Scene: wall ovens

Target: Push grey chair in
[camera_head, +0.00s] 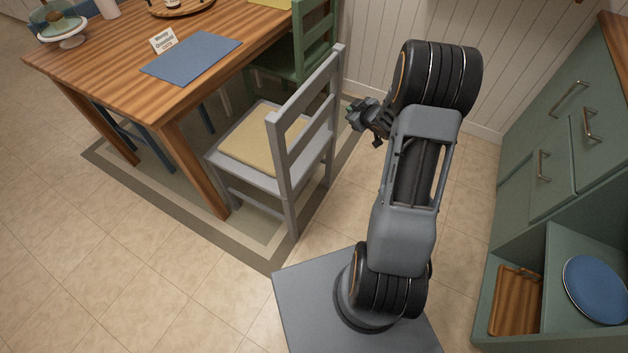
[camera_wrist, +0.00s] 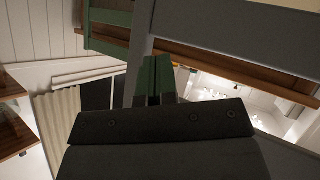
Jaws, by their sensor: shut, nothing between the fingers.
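The grey chair (camera_head: 284,143) stands at the near right end of the wooden table (camera_head: 140,60), with a cream cushion (camera_head: 262,134) on its seat. Its slatted back faces my arm. My gripper (camera_head: 354,115) is shut and empty, just to the right of the chair back. In the head view I cannot tell whether it touches the chair. In the wrist view my gripper's fingers (camera_wrist: 155,82) point up close to a grey chair post (camera_wrist: 141,50), with a wide grey slat (camera_wrist: 235,28) at the upper right.
A bordered rug (camera_head: 262,258) lies beneath the table and grey chair. A green cabinet (camera_head: 545,150) with drawers and open shelves is at the right. Open tiled floor (camera_head: 100,260) lies at the lower left.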

